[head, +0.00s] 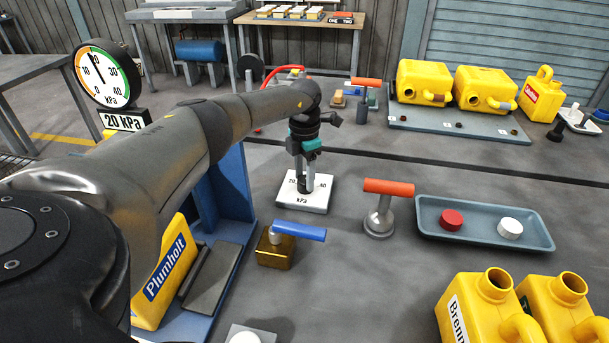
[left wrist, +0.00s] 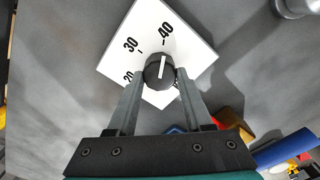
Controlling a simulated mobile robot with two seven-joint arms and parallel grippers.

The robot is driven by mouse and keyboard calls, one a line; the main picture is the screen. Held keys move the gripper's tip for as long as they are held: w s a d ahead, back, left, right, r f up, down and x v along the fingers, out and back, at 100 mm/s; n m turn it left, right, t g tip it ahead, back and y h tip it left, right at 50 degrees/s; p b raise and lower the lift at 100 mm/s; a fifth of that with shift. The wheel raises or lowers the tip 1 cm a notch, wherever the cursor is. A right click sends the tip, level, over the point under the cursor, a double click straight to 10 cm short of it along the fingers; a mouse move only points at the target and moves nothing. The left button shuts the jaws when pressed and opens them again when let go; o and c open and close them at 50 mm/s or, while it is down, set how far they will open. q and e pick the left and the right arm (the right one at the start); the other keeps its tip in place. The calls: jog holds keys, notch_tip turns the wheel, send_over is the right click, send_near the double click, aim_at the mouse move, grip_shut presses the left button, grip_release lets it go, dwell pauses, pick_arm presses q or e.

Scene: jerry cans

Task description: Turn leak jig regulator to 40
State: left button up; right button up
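The leak jig regulator is a white square plate (head: 318,204) on the floor-grey surface, marked 20, 40 and kPa. In the left wrist view its plate (left wrist: 194,42) shows 20, 30 and 40 and a round black knob (left wrist: 160,72). The knob's white pointer line points up toward the 40 mark. My left gripper (head: 304,186) reaches down onto the regulator from above. Its fingers (left wrist: 161,78) stand on both sides of the knob and appear to touch it. My right gripper is not in view. A round gauge (head: 106,73) stands above a "20 kPa" sign (head: 125,121).
A brass block with a blue handle (head: 275,252) stands just in front of the regulator. An orange-handled valve (head: 380,215) stands to its right. A blue-grey tray (head: 470,239) holds red and white caps. Yellow jerry cans (head: 545,305) stand front right.

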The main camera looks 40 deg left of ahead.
aim_at(304, 179)
pick_arm(q)
jog(key=o, duration=0.5)
jog(key=shift+c, duration=0.2)
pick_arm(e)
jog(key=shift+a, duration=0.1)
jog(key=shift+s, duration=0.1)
pick_arm(q)
notch_tip(304, 179, up, 15)
jog(key=p, duration=0.3)
jog(key=shift+r, duration=0.15)
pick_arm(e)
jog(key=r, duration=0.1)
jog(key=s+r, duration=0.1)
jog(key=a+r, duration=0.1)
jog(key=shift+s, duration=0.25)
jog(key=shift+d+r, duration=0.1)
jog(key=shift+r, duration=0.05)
